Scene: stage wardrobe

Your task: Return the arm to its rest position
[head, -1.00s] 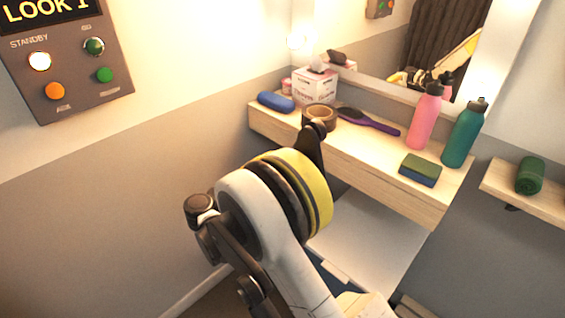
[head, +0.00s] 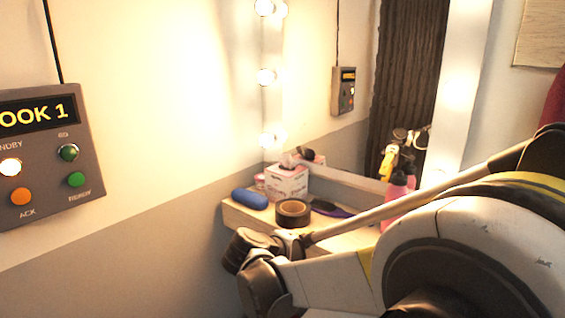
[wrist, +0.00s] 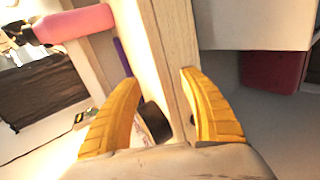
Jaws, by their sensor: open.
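My arm (head: 460,245) fills the lower right of the head view, folded close to the camera, with its links in front of the shelf. In the wrist view my gripper (wrist: 160,76) shows two curved yellow fingers spread apart, with nothing held between them. Beyond the fingers lie the wooden shelf edge and a dark tape roll (wrist: 155,122). My fingers are not directly visible in the head view; a yellow part of my arm shows in the mirror.
The wooden shelf (head: 240,215) holds a blue case (head: 250,199), a tissue box (head: 287,183), the tape roll (head: 293,212), a purple brush (head: 330,208) and a pink bottle (head: 396,195). A control panel (head: 50,155) hangs on the left wall.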

